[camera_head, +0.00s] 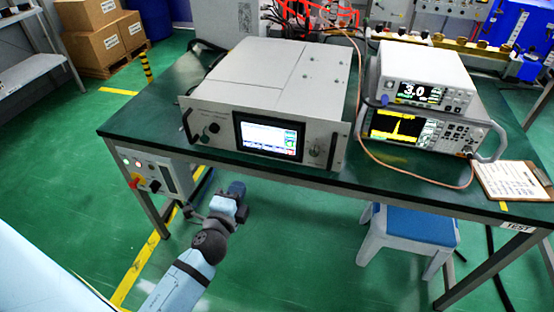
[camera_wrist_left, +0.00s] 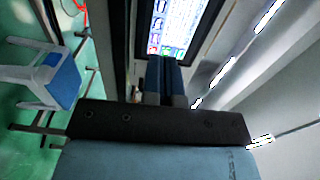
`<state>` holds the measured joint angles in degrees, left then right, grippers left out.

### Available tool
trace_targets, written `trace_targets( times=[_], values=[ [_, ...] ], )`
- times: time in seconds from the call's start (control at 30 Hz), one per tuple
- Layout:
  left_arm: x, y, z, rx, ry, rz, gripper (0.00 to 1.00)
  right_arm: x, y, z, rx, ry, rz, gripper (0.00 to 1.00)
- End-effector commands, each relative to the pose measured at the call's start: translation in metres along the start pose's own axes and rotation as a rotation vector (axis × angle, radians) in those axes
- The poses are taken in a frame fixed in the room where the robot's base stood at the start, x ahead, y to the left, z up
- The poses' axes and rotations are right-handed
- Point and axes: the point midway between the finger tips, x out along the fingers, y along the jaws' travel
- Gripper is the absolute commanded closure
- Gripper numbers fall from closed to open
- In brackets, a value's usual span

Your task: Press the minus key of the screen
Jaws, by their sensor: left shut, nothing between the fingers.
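The screen (camera_head: 270,138) is lit, with a blue and white display, on the front of a large grey generator box on the table. It also shows at the top of the left wrist view (camera_wrist_left: 178,25), where its lower part has rows of small coloured keys. The minus key is too small to pick out. My left gripper (camera_head: 237,188) is in front of the table, below and left of the screen in the head view. In the left wrist view its fingers (camera_wrist_left: 165,64) are shut and empty, pointing toward the screen and apart from it. My right gripper is out of view.
The generator box (camera_head: 270,75) has a side handle (camera_head: 187,125) and a knob beside the screen. The table edge (camera_head: 330,184) lies by my left arm. Two stacked instruments (camera_head: 425,75) and a clipboard (camera_head: 513,180) are at right. A blue-topped stool (camera_head: 415,226) stands below.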

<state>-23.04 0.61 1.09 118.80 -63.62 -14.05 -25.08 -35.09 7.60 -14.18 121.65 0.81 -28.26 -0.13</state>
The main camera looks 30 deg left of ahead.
Motion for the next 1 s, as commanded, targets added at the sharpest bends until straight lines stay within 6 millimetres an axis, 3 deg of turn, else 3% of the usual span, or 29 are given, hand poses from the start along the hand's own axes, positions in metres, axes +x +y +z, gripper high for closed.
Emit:
trace_targets(
  times=[0.37, 0.53, 1.0],
  values=[
    [0.001, -0.001, 0.001, 0.018, -0.003, -0.007, 1.00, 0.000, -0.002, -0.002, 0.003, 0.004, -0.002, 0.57],
    [0.012, -0.002, 0.001, 0.017, -0.003, -0.007, 1.00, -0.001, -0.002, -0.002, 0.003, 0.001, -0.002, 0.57],
    [0.105, -0.002, 0.002, 0.018, -0.003, -0.008, 1.00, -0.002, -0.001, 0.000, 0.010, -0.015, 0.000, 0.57]
  ],
)
